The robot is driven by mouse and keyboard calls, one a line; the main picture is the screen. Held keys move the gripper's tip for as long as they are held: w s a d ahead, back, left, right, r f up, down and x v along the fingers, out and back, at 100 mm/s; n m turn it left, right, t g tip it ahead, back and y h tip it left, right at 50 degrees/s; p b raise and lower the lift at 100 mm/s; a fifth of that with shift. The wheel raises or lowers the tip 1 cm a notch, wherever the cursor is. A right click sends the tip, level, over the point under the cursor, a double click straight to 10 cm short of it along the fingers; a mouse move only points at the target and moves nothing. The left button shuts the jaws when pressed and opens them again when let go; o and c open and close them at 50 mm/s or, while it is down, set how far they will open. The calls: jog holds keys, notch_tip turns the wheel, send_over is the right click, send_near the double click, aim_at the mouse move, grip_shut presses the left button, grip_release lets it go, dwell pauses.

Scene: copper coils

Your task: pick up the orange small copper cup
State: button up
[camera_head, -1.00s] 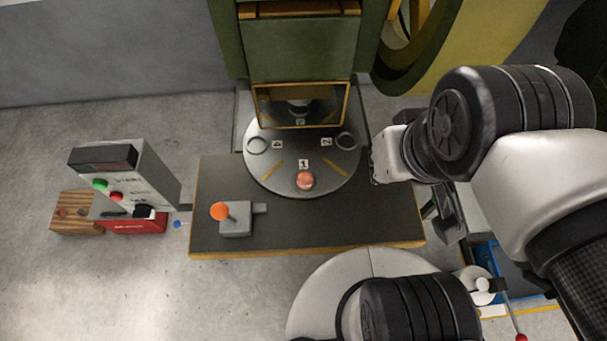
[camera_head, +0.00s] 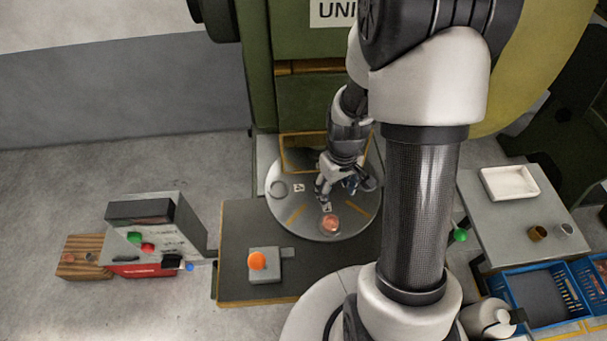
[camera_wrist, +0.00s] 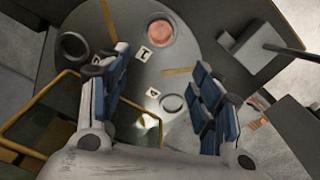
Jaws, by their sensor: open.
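The small copper cup (camera_head: 330,223) is orange and sits upright on the front of the round grey turntable (camera_head: 300,226), by the label 1. In the wrist view the cup (camera_wrist: 159,33) shows at the top, beyond the fingertips. My gripper (camera_head: 335,188) is over the turntable, behind the cup and apart from it. In the wrist view my gripper (camera_wrist: 160,72) is open, its blue-padded fingers wide apart with nothing between them. Its exact height above the turntable is hard to tell.
The green press (camera_head: 290,106) rises behind. A control box (camera_head: 152,236) is at left. A side table (camera_head: 490,215) at right holds a white tray (camera_head: 510,182) and two small cups.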

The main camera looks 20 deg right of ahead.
jog(key=b, duration=0.4)
send_near(332, 222)
jog(key=shift+s+a+f, duration=0.4)
jog(key=shift+a+f, duration=0.1)
jog(key=shift+a, duration=0.2)
jog(key=shift+s+d+f+b, duration=0.15)
jog(key=shift+f+b, duration=0.4)
jog(key=shift+f, duration=0.8)
jog(key=shift+s+f+b, duration=0.15)
jog(key=shift+f+b, duration=0.4)
jog(key=shift+f, duration=0.8)
jog(key=shift+r, duration=0.1)
jog(key=shift+c, duration=0.3)
jog(key=c, duration=1.1)
jog(key=shift+c, duration=0.2)
